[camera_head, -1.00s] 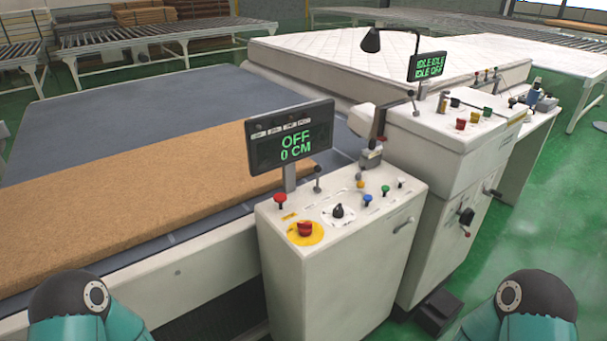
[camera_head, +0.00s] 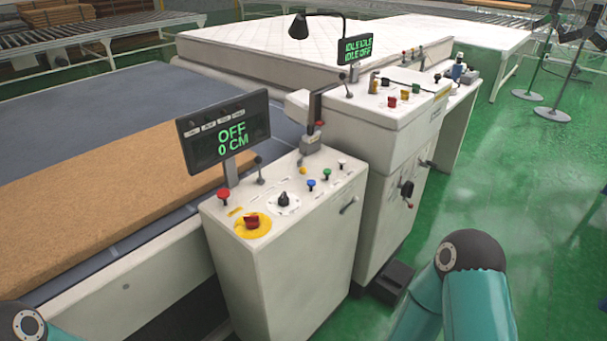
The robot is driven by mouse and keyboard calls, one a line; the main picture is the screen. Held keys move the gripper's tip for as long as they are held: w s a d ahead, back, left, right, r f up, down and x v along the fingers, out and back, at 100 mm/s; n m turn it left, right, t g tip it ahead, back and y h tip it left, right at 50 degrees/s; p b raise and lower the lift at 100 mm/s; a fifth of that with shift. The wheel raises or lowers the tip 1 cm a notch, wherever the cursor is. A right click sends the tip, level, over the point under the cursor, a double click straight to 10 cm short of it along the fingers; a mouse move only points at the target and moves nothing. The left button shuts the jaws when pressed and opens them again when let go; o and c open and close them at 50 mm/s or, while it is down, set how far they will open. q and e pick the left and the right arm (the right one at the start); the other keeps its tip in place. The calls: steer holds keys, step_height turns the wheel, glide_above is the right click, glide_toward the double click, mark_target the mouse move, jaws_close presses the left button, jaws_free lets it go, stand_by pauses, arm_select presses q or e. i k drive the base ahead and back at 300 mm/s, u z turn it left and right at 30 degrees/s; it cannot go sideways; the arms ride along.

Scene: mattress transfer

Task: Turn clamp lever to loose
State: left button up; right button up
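Several levers show, and I cannot tell which is the clamp lever. A thin upright lever (camera_head: 259,170) stands on the near control cabinet (camera_head: 285,265) beside the display (camera_head: 225,130) reading OFF, 0 CM. A grey handle (camera_head: 349,205) is on that cabinet's right side. A black knob with a red-tipped crank (camera_head: 406,193) is on the front of the taller machine (camera_head: 385,140) behind. Another lever (camera_head: 345,84) stands on its top. Only teal links of my arms show, at the bottom left and lower right; neither gripper is in view.
A brown foam slab (camera_head: 85,200) lies on the grey bed at left. A white mattress (camera_head: 260,55) lies behind the machines. A dark pedal box (camera_head: 390,281) is on the floor by the tall machine.

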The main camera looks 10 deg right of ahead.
mark_target(302, 171)
steer(key=z, duration=1.55)
steer(key=i, duration=0.1)
steer(key=u, duration=2.95)
steer(key=k, duration=1.1)
steer(key=z, duration=0.75)
steer(key=i, duration=1)
steer(key=z, duration=0.1)
